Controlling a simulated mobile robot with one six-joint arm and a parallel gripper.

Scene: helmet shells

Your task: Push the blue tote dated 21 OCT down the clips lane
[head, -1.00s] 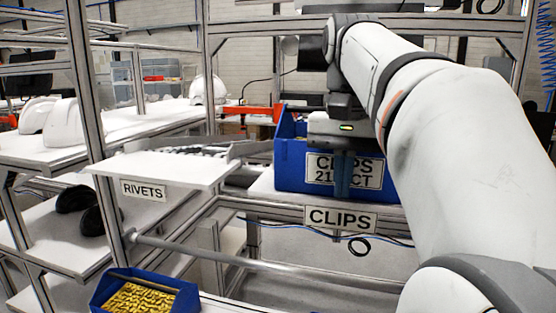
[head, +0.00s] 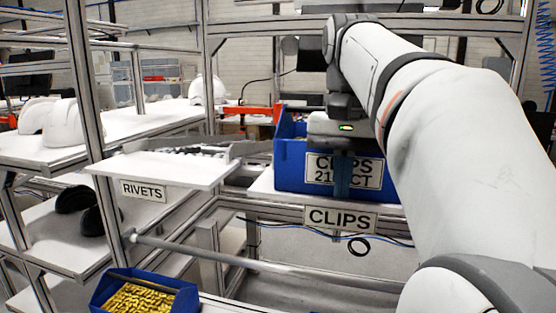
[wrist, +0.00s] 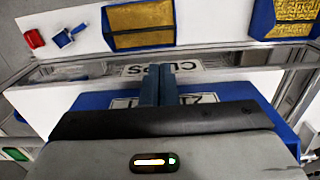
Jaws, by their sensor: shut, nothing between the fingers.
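The blue tote (head: 292,166) stands upright at the front end of the clips lane, above the CLIPS sign (head: 340,219). Its front label (head: 319,167) reads CLIPS and 21 OCT, partly covered by my fingers. My gripper (head: 342,190) is shut and empty, pointing down in front of the tote's label face. I cannot tell whether the fingers touch the tote. In the wrist view my shut fingers (wrist: 158,72) cross the upside-down CLIPS sign (wrist: 185,68), and part of the blue tote (wrist: 95,101) shows beside them.
A rivets lane with a white front plate (head: 160,166) and RIVETS sign (head: 143,191) lies left of the tote. A blue bin of yellow parts (head: 144,298) sits low in front. An aluminium post (head: 88,130) and a rail (head: 260,268) frame the rack. White helmet shells (head: 62,121) stand far left.

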